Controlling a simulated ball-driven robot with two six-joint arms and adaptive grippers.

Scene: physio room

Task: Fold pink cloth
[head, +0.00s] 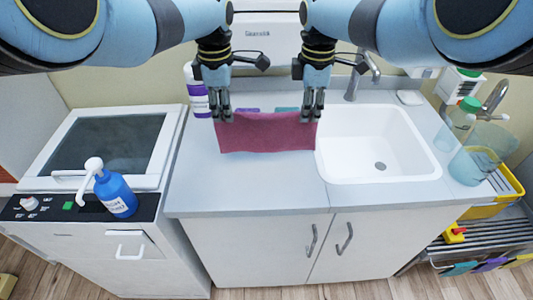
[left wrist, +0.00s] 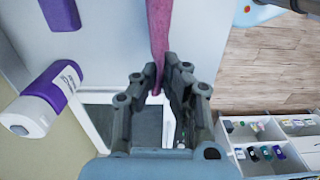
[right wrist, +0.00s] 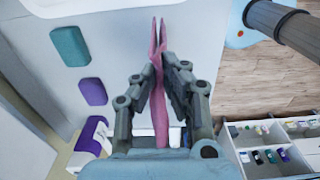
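The pink cloth (head: 266,132) hangs as an upright sheet between my two grippers in the head view, above the counter left of the sink. My left gripper (head: 223,117) is closed on its left top corner. In the left wrist view the cloth (left wrist: 159,35) is pinched between the fingertips (left wrist: 165,72). My right gripper (head: 313,115) is closed on its right top corner. In the right wrist view the cloth (right wrist: 158,85) runs between the fingers (right wrist: 162,75), with two layers parting at its far end. Whether its lower edge touches the counter cannot be told.
The sink (head: 378,145) lies right of the cloth. A white-and-purple bottle (head: 197,92) stands behind on the left. Purple and teal pieces (right wrist: 69,46) lie behind the cloth. A blue pump bottle (head: 113,190) stands on the left unit. The counter front (head: 240,185) is clear.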

